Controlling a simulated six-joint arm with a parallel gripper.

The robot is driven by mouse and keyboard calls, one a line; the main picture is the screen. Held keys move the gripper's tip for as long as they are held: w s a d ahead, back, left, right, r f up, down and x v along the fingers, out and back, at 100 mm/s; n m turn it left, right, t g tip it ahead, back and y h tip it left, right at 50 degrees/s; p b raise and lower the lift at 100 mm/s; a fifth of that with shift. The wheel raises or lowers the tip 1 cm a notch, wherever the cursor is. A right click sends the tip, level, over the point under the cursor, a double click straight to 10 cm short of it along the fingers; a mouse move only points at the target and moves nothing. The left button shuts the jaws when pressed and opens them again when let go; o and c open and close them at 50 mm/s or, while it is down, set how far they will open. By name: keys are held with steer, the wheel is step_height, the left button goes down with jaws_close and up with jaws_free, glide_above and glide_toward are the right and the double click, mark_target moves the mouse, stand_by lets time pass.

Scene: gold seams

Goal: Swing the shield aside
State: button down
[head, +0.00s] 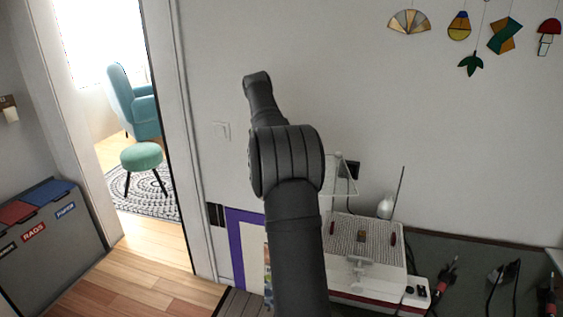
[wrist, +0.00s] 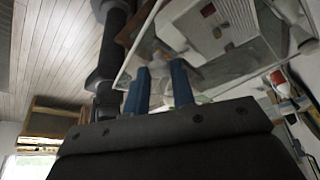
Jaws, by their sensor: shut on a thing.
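The shield (head: 344,180) is a clear pane with pale edges, standing tilted above the white machine at the middle right of the head view; my arm hides its left part. In the wrist view the clear shield (wrist: 215,73) spans the upper middle, with the machine visible through it. My gripper (wrist: 160,67) has two blue fingers at the shield's near side, shut on a pale part between them that looks like part of the shield. The exact contact is hard to make out. In the head view my arm hides the gripper.
Stained-glass pieces (head: 409,22) hang on the wall. Open floor lies left.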

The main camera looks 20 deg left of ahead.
stand_by(0.4)
steer(key=c, duration=1.2)
jaws_free()
steer(key=shift+c, duration=0.2)
